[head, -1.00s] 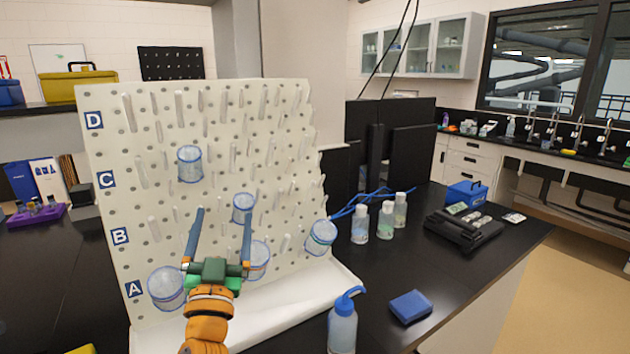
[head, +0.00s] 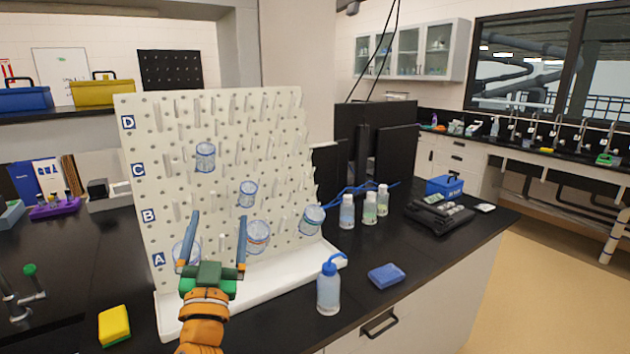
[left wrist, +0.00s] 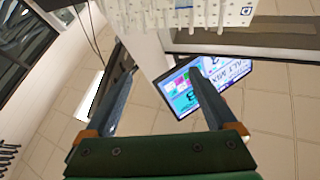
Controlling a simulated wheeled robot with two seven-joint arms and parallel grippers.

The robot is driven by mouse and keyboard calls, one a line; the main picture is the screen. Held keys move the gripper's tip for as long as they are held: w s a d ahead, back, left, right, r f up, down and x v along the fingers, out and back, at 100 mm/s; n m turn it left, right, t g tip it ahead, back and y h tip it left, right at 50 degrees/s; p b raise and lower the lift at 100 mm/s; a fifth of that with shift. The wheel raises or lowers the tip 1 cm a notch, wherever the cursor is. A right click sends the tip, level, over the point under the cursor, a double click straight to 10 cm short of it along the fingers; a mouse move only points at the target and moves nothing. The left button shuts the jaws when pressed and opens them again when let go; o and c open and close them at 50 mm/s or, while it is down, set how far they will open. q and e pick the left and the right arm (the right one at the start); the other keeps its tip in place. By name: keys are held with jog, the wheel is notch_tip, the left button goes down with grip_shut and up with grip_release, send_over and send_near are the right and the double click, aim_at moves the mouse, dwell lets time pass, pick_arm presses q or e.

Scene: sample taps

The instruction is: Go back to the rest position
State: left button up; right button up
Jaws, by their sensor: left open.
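My left gripper (head: 215,243) is open and empty, raised in front of the lower left part of the white drying pegboard (head: 190,125) in the head view. Several clear beakers hang on its pegs, among them one near row C (head: 205,157) and one at the right edge (head: 312,220). A beaker near row A is partly hidden behind my left gripper. In the left wrist view, the open fingers (left wrist: 160,95) have nothing between them but the background, with a screen (left wrist: 208,85) beyond. My right gripper is not in view.
A wash bottle (head: 329,288) and a blue sponge (head: 386,276) are on the black bench right of the board's white tray (head: 270,282). A yellow sponge (head: 114,325) lies at the left, near a green-topped tap (head: 30,270). Small bottles (head: 369,207) stand farther back.

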pick_arm(q)
jog(key=s+a+f+n+g+y, duration=0.1)
jog(key=s+a+f+n+g, duration=0.3)
jog(key=f, duration=0.8)
jog(key=s+a+f+m+g+y, duration=0.1)
jog(key=s+f+g, duration=0.5)
jog(key=f, duration=0.5)
jog(key=s+d+f+m+g+h, duration=0.25)
jog(key=s+f+g, duration=0.35)
jog(key=s, duration=0.5)
jog(key=s+d+f+m+g+h, duration=0.1)
jog(key=s+d+f+g+h, duration=0.2)
jog(key=s+f, duration=0.75)
notch_tip(320, 180, down, 18)
jog(key=s+g+b, duration=0.2)
jog(key=b, duration=0.3)
jog(key=s+a+f+g+y+b, duration=0.1)
jog(key=s+f+b, duration=0.4)
jog(key=s+f, duration=0.8)
notch_tip(320, 180, down, 2)
jog(key=shift+a+f, duration=0.25)
jog(key=shift+a, duration=0.45)
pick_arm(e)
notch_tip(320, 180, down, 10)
